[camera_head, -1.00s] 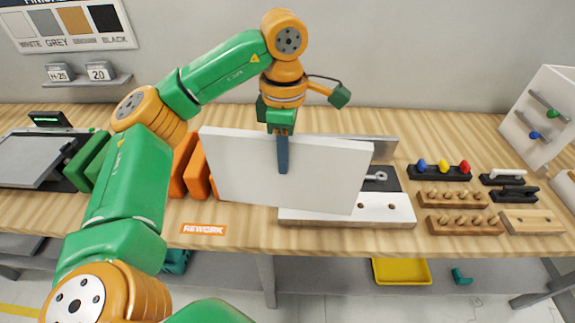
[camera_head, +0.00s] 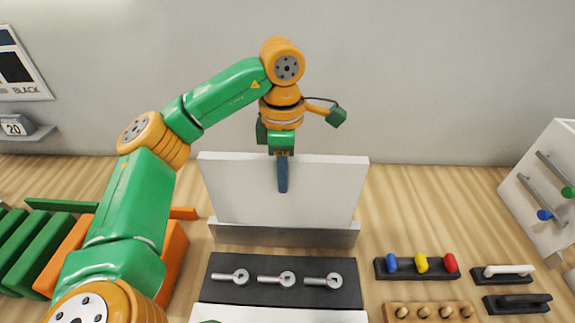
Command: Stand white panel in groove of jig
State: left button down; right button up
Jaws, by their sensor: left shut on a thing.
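The white panel (camera_head: 240,190) stands about upright at the back of the bench, its long side running left to right. My left gripper (camera_head: 282,178) is shut on its upper edge near the middle, one dark finger showing on the front face. The grey metal jig (camera_head: 285,235) crosses in front of the panel's bottom edge. That edge is hidden behind the jig's front wall, so I cannot tell whether it is seated in the groove. My right gripper is out of view.
In front of the jig lies a dark plate (camera_head: 253,289) with metal clamp-like parts. Green panels (camera_head: 38,252) and orange panels (camera_head: 68,255) stand left, near my arm. A rack with coloured knobs (camera_head: 422,265) and handles (camera_head: 508,272) are at right.

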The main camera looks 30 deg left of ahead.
pick_arm(q)
jog(key=shift+s+a+f, duration=0.1)
jog(key=shift+s+f, duration=0.25)
jog(key=shift+f, duration=0.2)
jog(key=shift+s+f, duration=0.3)
jog(key=shift+f, duration=0.25)
send_over(283, 224)
jog(key=f, duration=0.5)
jog(key=shift+w+a+f, duration=0.25)
jog(key=shift+w+f, duration=0.05)
jog(key=shift+w, duration=0.1)
jog(key=f+b, duration=0.3)
jog(key=f, duration=0.1)
jog(key=shift+s+b, duration=0.2)
jog(key=shift+b, duration=0.2)
jog(key=shift+w+f+b, duration=0.15)
jog(key=shift+f+b, duration=0.4)
jog(key=shift+f, duration=0.1)
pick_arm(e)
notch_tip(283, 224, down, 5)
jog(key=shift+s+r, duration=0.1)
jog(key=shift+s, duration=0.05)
pick_arm(q)
jog(key=shift+r, duration=0.1)
